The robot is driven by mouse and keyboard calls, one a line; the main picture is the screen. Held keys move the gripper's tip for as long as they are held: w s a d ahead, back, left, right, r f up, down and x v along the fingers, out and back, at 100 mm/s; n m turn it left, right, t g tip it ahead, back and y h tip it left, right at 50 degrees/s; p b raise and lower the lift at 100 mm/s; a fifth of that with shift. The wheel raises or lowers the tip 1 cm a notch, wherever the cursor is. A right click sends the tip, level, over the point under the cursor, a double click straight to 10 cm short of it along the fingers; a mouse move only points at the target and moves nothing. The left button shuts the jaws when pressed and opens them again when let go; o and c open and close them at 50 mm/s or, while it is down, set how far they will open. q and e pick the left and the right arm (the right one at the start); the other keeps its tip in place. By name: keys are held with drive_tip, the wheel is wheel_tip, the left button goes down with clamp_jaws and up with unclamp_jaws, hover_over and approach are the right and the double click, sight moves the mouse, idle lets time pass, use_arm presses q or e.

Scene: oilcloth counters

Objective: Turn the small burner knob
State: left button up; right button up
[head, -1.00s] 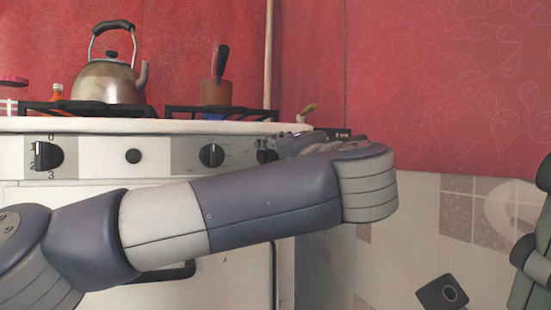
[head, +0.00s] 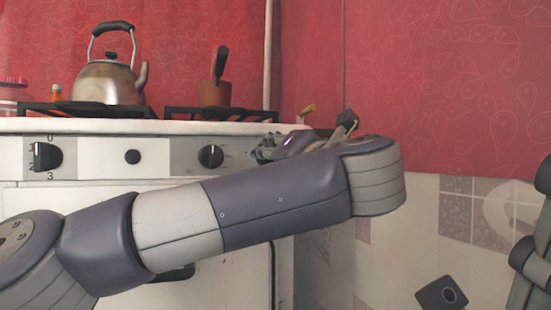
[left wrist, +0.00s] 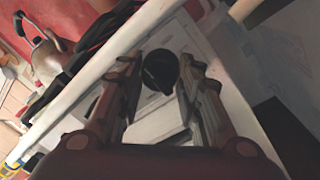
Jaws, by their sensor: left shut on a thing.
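The white stove front (head: 90,165) carries a row of black knobs. A knob with numbers (head: 47,156) is at the left, a small round one (head: 133,156) is beside it, and another knob (head: 211,156) is further right. My left gripper (head: 262,150) is at the right end of the panel, partly behind my own forearm. In the left wrist view, a dark round knob (left wrist: 160,74) sits between the two fingers of my left gripper (left wrist: 158,60), which is shut on it. That knob is hidden in the head view. My right gripper is out of view.
A metal kettle (head: 107,82) stands on the left black grate (head: 85,110). A brown pot (head: 215,92) with a dark handle stands on the right grate (head: 180,112). A red patterned wall (head: 440,80) is behind; tiles show at the right.

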use_arm(q)
drive_tip(key=shift+f, duration=0.1)
drive_tip(key=o, duration=1.1)
drive_tip(key=shift+v, duration=6)
